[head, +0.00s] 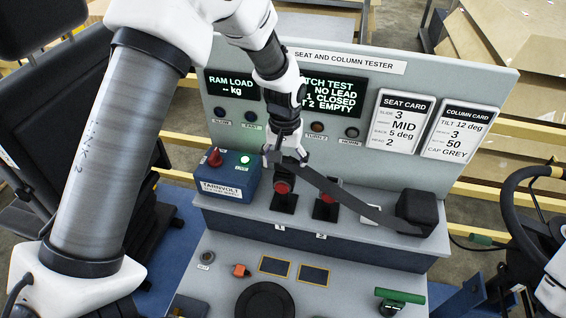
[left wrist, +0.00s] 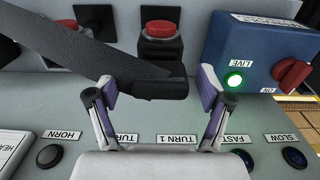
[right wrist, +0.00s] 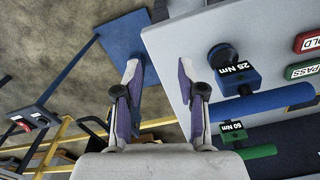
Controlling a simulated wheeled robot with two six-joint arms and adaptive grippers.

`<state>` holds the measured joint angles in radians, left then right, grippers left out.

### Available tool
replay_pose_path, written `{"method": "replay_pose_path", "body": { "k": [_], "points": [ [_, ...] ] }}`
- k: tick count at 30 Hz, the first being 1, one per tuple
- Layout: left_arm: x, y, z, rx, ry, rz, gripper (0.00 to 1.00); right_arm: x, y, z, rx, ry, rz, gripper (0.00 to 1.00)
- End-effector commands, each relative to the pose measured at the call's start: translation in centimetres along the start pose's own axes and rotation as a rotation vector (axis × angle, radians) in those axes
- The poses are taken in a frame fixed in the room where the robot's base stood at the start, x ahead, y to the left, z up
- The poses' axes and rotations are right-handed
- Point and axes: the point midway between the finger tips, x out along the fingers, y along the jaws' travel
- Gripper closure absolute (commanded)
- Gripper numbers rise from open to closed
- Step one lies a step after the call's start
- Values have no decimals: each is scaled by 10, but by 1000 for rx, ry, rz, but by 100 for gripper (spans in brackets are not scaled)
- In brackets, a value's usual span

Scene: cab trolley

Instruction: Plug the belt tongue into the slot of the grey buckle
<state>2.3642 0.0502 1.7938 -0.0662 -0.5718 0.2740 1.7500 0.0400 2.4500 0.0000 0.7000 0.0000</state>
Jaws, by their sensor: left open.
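The black belt strap (head: 345,195) runs from the dark retractor box (head: 420,210) to my left gripper (head: 283,158). The strap also crosses the left wrist view (left wrist: 60,45). The dark belt tongue (left wrist: 155,87) lies between the open fingers of my left gripper (left wrist: 158,88), with a gap at the right finger. Two dark buckles with red tops stand on the ledge: one by label 1 (head: 284,200), just below my left gripper, and one by label 2 (head: 326,208). I cannot tell which is grey. My right gripper (right wrist: 167,82) is open and empty.
The tester panel (head: 450,75) rises behind the ledge. A blue box (head: 226,187) with a lit green lamp stands left of the buckles. A lower console (head: 225,262) lies in front. In the right wrist view, blue (right wrist: 280,100) and green (right wrist: 258,152) handled tools are near my right gripper.

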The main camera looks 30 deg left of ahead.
Motion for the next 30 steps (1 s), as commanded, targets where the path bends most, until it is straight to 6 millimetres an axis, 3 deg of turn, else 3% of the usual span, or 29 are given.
{"method": "replay_pose_path", "body": {
  "k": [22, 28, 29, 30],
  "points": [
    [0, 0, 0, 0, 0, 0, 21, -5, 0, 0, 0, 0, 0, 60],
    [0, 0, 0, 0, 0, 0, 92, -5, 0, 0, 0, 0, 0, 60],
    [0, 0, 0, 0, 0, 0, 100, -5, 0, 0, 0, 0, 0, 60],
    [0, 0, 0, 0, 0, 0, 100, -5, 0, 0, 0, 0, 0, 60]
  ]
}}
